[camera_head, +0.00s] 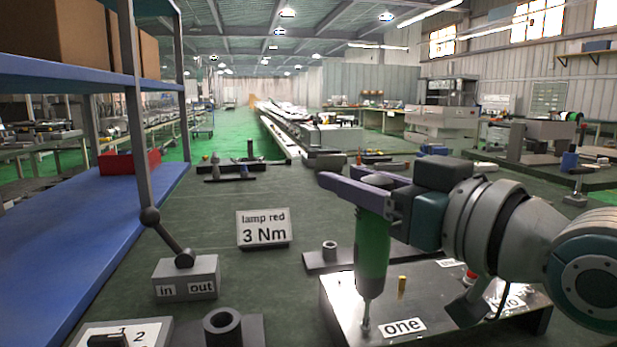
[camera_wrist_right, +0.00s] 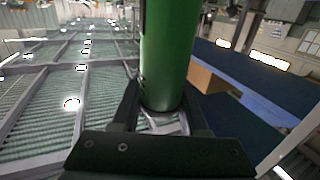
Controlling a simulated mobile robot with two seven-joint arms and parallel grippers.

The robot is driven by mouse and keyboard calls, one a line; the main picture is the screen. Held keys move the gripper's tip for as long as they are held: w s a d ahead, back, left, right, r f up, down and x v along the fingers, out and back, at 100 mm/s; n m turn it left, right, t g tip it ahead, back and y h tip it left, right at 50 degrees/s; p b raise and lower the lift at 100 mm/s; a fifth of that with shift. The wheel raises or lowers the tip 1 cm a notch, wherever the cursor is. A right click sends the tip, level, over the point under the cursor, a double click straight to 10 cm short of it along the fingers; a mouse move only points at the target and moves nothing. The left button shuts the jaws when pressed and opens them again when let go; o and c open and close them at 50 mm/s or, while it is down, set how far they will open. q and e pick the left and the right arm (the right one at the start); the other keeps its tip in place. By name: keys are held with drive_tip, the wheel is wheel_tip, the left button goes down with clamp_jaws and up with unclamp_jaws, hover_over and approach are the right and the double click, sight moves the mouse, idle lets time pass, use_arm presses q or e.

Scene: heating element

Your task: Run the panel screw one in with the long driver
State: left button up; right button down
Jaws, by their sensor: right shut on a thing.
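My right gripper (camera_head: 362,190) is shut on the green driver (camera_head: 372,248), which hangs upright with its shank pointing down. The driver's tip meets the grey metal panel (camera_head: 345,290), just left of the label "one" (camera_head: 403,327). The head of panel screw one is too small to tell apart from the tip there. In the right wrist view the green driver body (camera_wrist_right: 167,55) stands between the fingers. My left gripper is not in view.
A yellow peg (camera_head: 402,286) and a red button (camera_head: 470,276) stand on the panel. A sign (camera_head: 264,229) reads "lamp red 3 Nm". A lever block (camera_head: 186,277) marked "in" and "out" and a hollow socket (camera_head: 222,327) stand left. A blue shelf rack (camera_head: 70,240) borders the left.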

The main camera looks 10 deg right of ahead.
drive_tip(key=shift+f, duration=0.5)
idle(1.1)
wheel_tip(320, 180, up, 5)
drive_tip(key=p, duration=0.5)
drive_tip(key=shift+r, duration=0.1)
idle(0.5)
